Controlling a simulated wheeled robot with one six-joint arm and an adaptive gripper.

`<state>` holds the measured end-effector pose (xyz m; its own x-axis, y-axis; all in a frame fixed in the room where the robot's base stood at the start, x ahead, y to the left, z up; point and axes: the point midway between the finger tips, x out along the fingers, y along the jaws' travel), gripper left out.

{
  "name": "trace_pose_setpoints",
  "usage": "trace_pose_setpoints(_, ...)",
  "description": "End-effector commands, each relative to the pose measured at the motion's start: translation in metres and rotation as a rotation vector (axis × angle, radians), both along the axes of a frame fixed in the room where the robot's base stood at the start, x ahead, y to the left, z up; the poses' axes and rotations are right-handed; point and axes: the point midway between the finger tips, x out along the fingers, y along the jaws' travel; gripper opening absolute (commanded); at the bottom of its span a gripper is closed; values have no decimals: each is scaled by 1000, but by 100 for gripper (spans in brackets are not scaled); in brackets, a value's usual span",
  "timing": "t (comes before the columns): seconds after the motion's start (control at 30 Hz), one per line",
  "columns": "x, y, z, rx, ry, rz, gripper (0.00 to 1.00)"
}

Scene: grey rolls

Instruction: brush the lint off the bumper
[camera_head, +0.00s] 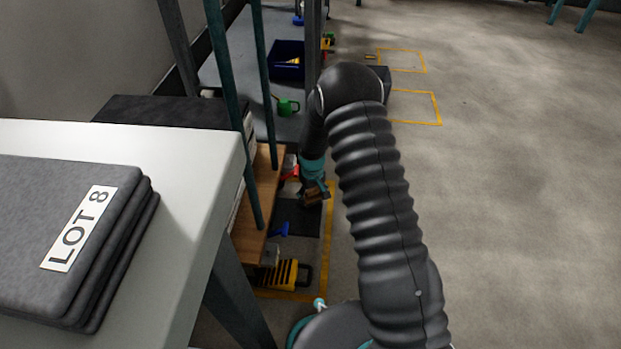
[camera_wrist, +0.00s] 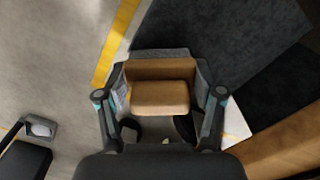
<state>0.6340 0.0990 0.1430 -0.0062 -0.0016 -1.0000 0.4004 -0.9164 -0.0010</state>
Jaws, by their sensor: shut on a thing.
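My gripper (camera_head: 316,190) is low beside the wooden shelf in the head view, at the end of my bent arm. It is shut on a brown wooden block, likely the brush (camera_wrist: 160,97), which fills the space between its two fingers in the wrist view. A grey strip shows just beyond the block; I cannot tell if it belongs to it. A dark flat panel (camera_wrist: 215,45) lies beyond and to the right of the gripper; it also shows below the gripper in the head view (camera_head: 297,218). I cannot tell which thing is the bumper, and no lint is discernible.
A pale table (camera_head: 190,160) with stacked grey pads marked LOT 8 (camera_head: 75,235) stands at the near left. Teal posts and a wooden shelf (camera_head: 262,195) flank my gripper. A yellow-and-black item (camera_head: 283,274) sits below. Open floor (camera_head: 510,200) lies right.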

Motion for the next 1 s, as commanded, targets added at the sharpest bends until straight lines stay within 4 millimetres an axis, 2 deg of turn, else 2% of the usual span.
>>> trace_pose_setpoints(0.03, 2, 3, 17, 1, -6, 3, 30)
trace_pose_setpoints(0.2, 1, 7, 31, 2, -6, 10, 30)
trace_pose_setpoints(0.6, 1, 4, 66, 2, -6, 6, 30)
trace_pose_setpoints(1.0, 1, 3, 72, 1, -5, 4, 30)
